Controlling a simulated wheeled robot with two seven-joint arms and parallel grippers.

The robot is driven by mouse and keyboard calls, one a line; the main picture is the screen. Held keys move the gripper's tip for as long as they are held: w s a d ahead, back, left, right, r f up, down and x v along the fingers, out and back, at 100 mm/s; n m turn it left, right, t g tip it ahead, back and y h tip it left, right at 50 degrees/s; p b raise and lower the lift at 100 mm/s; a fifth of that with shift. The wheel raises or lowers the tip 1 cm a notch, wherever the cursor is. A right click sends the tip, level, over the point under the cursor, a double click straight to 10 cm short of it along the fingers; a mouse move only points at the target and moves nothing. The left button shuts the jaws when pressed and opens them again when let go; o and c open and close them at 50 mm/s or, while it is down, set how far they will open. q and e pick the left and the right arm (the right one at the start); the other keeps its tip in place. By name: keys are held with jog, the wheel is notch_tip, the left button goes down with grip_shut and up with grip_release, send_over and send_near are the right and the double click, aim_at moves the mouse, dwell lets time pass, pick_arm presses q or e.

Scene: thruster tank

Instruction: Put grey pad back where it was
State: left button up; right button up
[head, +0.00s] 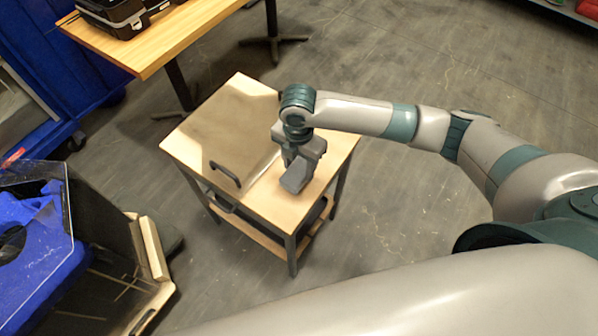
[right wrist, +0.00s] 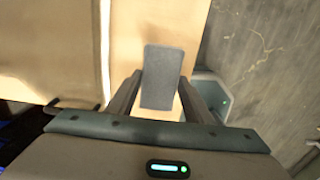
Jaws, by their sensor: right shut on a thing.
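The grey pad (head: 295,176) is a small flat dark grey block at the right part of the small wooden table (head: 262,207). My right gripper (head: 303,158) points down over the table and is shut on the pad. In the right wrist view the pad (right wrist: 163,77) sits between the two fingers (right wrist: 158,98) and sticks out past their tips. I cannot tell whether the pad touches the tabletop. My left gripper is not in view; a large pale arm link of mine crosses the bottom of the head view.
A brown panel with a black handle (head: 225,174) covers the table's left part. A longer wooden table (head: 150,45) with a black case (head: 118,16) stands at the back left. A dark bin with blue items (head: 35,235) is at the left. Floor at the right is clear.

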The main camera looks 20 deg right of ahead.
aim_at(299, 170)
jog(key=shift+f+p, duration=0.6)
jog(key=shift+f, duration=1.4)
jog(key=shift+f, duration=0.15)
jog(key=o, duration=1.1)
notch_tip(299, 170, up, 12)
jog(key=shift+r+b, duration=0.15)
jog(key=shift+b, duration=0.8)
